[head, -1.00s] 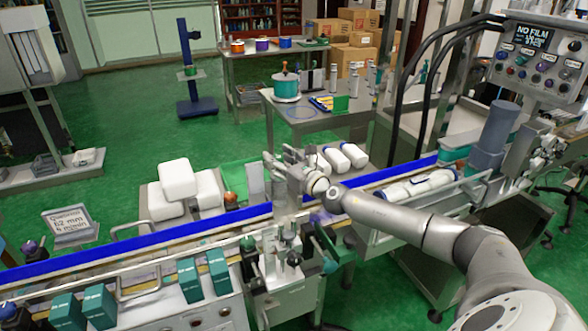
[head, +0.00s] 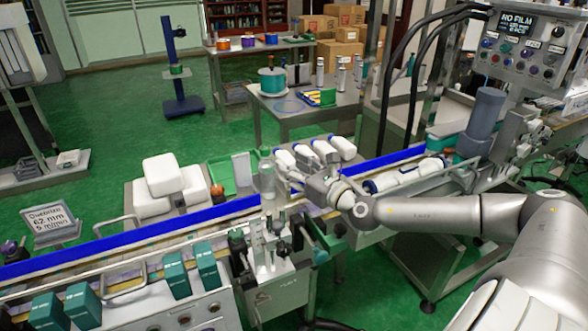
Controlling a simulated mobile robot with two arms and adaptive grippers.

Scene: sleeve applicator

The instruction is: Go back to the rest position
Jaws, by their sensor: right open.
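My right gripper (head: 292,180) is in the middle of the head view, at the end of my right arm, which comes in from the right. It is open, with its fingers pointing left near a pale translucent cylinder (head: 267,180) above the conveyor. I cannot tell whether the fingers touch it. No object shows between the fingers. My left gripper is not in view.
The conveyor with a blue rail (head: 130,240) runs across below the arm. White bottles (head: 342,148) lie behind the gripper, and more lie on the right. A control panel (head: 520,50) reads "NO FILM". Teal boxes (head: 83,305) stand in front.

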